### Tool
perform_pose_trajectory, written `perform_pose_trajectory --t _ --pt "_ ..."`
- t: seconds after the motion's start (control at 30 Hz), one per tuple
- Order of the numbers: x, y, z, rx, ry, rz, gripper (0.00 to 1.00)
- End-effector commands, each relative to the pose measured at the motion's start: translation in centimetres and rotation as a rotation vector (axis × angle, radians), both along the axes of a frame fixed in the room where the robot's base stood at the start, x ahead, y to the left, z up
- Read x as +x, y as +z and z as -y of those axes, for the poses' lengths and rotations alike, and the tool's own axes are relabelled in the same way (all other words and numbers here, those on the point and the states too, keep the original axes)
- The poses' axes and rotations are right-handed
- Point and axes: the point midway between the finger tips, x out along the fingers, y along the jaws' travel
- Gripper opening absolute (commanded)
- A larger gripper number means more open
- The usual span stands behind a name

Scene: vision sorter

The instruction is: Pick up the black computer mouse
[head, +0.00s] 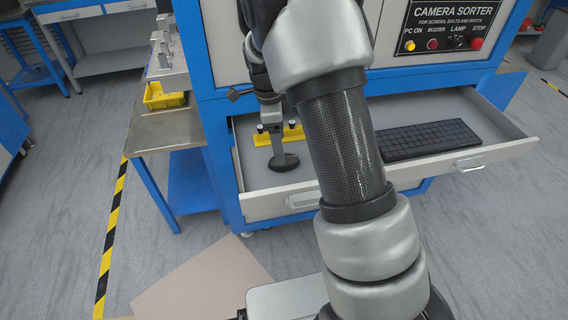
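The black computer mouse (284,163) lies in the left part of the open drawer (262,180), below the blue and white machine. My gripper (279,150) points down into the drawer, and its lower end is right above the mouse or touching it. The gripper is small and seen edge-on, so I cannot tell whether its fingers are apart or closed, or whether they hold the mouse. The top of the mouse is partly hidden by the gripper.
A black keyboard (427,139) lies in the drawer's right part. The drawer's front wall has two handles (303,200). A side table with a yellow bin (165,97) stands left. My arm hides the drawer's middle.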

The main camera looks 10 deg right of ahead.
Motion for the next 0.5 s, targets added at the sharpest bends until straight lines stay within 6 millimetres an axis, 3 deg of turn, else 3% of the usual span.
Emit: perform_pose_trajectory --t 0.23,0.5 --pt "-0.1 -1.4 0.3 0.000 -0.001 0.000 0.68" --pt "-0.4 -5.3 1.1 0.000 0.000 -0.002 0.68"
